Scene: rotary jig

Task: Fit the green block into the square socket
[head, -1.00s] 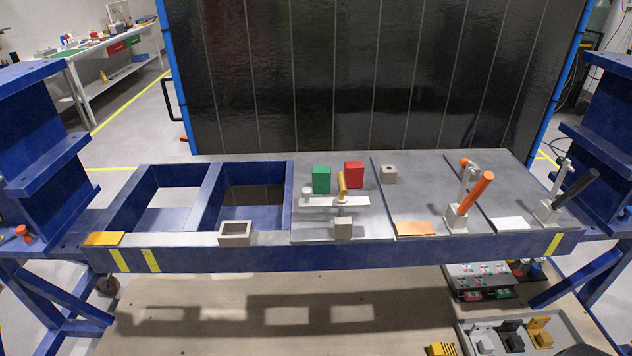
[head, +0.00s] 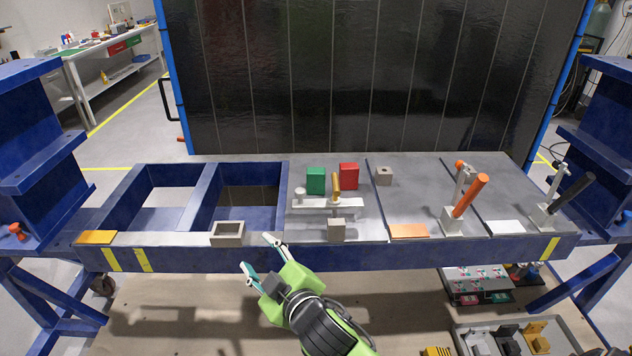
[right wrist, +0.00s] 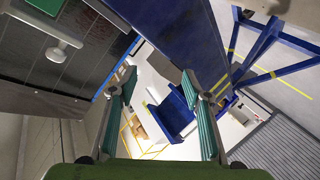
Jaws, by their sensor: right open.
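The green block (head: 316,181) stands on the grey plate of the bench, left of a red block. Part of it also shows at the top left of the right wrist view (right wrist: 46,5). A grey square socket (head: 228,233), open at the top, sits on the bench's front edge, left of the plate. My right gripper (head: 258,254) is open and empty, just in front of the bench edge and to the right of the socket. Its two fingers stand apart in the right wrist view (right wrist: 163,80). My left gripper is in neither view.
A white clamp bar with a yellow handle (head: 336,187) stands close in front of the green and red (head: 349,176) blocks. An orange-handled clamp (head: 470,195) and a black-handled clamp (head: 570,195) are to the right. Two open blue bays (head: 205,200) lie left of the plate.

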